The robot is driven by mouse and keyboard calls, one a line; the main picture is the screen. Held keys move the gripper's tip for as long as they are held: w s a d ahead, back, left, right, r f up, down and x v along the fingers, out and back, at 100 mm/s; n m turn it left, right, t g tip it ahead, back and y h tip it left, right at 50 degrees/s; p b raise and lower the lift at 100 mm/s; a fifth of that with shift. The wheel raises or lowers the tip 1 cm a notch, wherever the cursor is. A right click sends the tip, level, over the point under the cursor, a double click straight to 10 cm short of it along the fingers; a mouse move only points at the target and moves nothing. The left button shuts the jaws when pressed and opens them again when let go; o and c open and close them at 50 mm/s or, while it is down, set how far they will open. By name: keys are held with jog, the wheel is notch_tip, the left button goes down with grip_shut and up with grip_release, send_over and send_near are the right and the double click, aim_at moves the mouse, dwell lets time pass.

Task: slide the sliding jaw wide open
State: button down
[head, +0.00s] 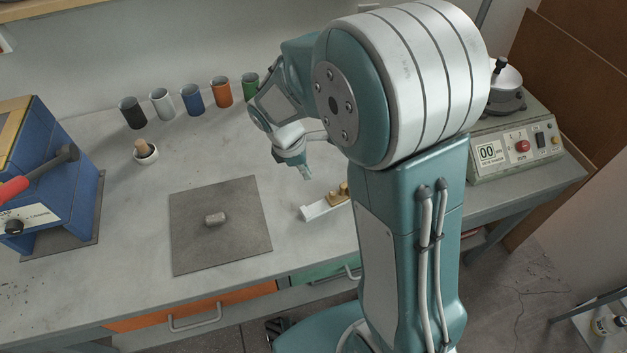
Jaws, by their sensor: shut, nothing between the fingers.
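A small white piece like a rail (315,211) lies on the bench, with brass-coloured blocks (342,191) at its right end. It looks like the fixture with the sliding jaw, but my arm hides its right side, so I cannot tell how far the jaw stands open. My gripper (306,174) points down above and slightly left of the brass blocks. It is shut and empty, apart from the fixture as far as the picture shows.
A grey mat (190,245) with a small stone-like block (215,219) lies left of the fixture. Several coloured cups, such as the blue one (193,100), stand along the wall. A blue machine (60,185) with a red-handled lever is at left; a device with a display (515,145) is at right.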

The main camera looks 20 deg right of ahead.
notch_tip(320, 180, up, 5)
jog(key=m+g+y, duration=0.2)
jog(key=m+y, duration=0.1)
jog(key=m, duration=0.6)
send_near(340, 192)
notch_tip(340, 192, up, 2)
jog(key=s+a, duration=0.2)
jog(key=s+d+m+t+y, duration=0.3)
jog(key=d+m, duration=0.5)
jog(key=m, duration=0.6)
jog(key=s+d+m+t+y, duration=0.15)
jog(key=d+m+y, duration=0.45)
jog(key=m, duration=0.7)
jog(key=shift+t+h, duration=0.25)
jog(key=shift+h, duration=0.15)
jog(key=x, duration=0.5)
jog(key=d+x, duration=0.1)
jog(key=x, duration=0.2)
jog(key=shift+w+a+f, duration=0.2)
jog(key=shift+w+f, duration=0.2)
jog(key=shift+f, duration=0.2)
jog(key=shift+w+a+f, duration=0.15)
jog(key=shift+w+a, duration=0.05)
jog(key=shift+a, duration=0.4)
jog(key=shift+w+a+f, duration=0.15)
jog(key=shift+a, duration=0.45)
jog(key=shift+w+a+f, duration=0.1)
jog(key=shift+w+a, duration=0.1)
jog(key=shift+a, duration=0.5)
